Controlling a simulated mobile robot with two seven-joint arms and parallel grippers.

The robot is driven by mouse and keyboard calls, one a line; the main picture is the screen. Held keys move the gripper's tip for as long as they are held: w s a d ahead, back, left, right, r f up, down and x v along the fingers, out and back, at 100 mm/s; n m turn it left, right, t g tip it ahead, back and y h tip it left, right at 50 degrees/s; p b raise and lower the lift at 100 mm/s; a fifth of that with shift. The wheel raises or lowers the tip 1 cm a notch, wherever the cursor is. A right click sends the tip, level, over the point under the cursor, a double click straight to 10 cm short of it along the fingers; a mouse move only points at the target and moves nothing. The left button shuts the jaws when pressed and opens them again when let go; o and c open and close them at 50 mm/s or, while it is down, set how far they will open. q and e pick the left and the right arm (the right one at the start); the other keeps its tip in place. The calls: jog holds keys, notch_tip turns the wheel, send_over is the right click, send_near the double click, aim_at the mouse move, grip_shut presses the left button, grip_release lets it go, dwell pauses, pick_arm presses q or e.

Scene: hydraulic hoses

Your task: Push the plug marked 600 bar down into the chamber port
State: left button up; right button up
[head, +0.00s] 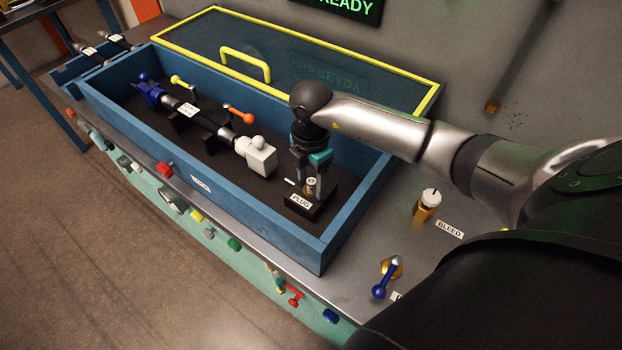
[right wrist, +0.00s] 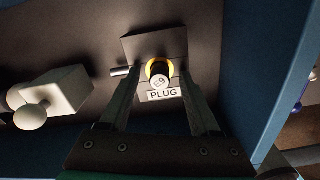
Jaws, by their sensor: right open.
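The plug (head: 311,183) stands upright in a dark holder labelled PLUG inside the blue chamber. In the right wrist view the plug (right wrist: 160,73) has a pale cap with a small mark I cannot read for certain, and a yellow ring around it. My right gripper (head: 312,178) points down over the plug. It is open, its fingers on either side of the cap with gaps between in the wrist view. Whether a port lies under the plug cannot be told. My left gripper is not in view.
The blue chamber (head: 205,181) has high walls close around my right gripper. A white block (head: 259,157) with a ball and a hose assembly (head: 190,108) lie to the left. The yellow-framed lid (head: 300,70) is open behind. BLEED fittings (head: 428,203) stand outside right.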

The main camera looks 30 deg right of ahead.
aim_at(311, 182)
notch_tip(311, 182, up, 15)
jog(key=shift+p, duration=0.4)
jog(key=shift+f, duration=0.15)
dwell(0.3)
